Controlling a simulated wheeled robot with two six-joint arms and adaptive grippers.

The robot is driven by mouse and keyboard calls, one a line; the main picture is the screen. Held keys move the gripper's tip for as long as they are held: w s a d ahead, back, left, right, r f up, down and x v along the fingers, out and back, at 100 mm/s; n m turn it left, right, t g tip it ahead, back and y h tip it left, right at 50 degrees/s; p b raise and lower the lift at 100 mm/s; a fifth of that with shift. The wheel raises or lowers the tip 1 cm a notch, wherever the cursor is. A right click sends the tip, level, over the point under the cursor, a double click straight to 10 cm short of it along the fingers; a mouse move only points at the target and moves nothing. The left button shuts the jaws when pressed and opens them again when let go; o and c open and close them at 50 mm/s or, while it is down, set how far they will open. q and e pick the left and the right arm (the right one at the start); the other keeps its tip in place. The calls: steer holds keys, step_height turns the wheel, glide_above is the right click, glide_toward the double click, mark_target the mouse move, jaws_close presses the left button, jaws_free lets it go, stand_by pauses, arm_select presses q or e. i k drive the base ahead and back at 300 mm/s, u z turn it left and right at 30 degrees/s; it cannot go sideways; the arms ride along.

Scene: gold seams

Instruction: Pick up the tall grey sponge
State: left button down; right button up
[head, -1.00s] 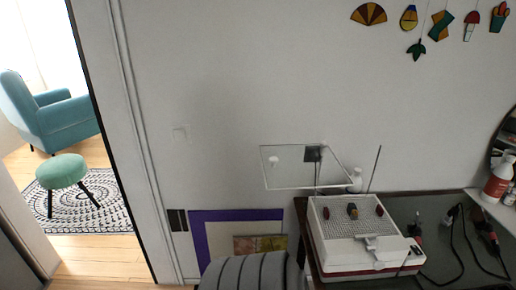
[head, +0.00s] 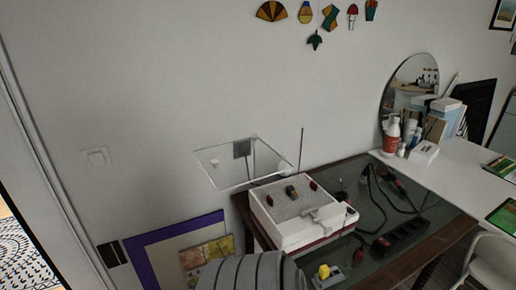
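I cannot make out the tall grey sponge for certain. A small dark grey block (head: 241,149) shows at the clear tilted panel (head: 222,178) above the white grinder machine (head: 290,220). It could be a sponge, but it is too small to tell. Neither of my grippers is in view.
The dark glass-topped table (head: 400,208) holds the grinder, black cables, a power strip (head: 402,233) and a yellow-and-grey item (head: 325,274). A white desk (head: 460,180) with bottles and a round mirror (head: 410,85) stands right. A grey striped rounded thing (head: 250,273) fills the bottom centre. A purple-edged frame (head: 150,262) leans left.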

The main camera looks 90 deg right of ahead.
mark_target(289, 189)
steer(key=z, duration=2.4)
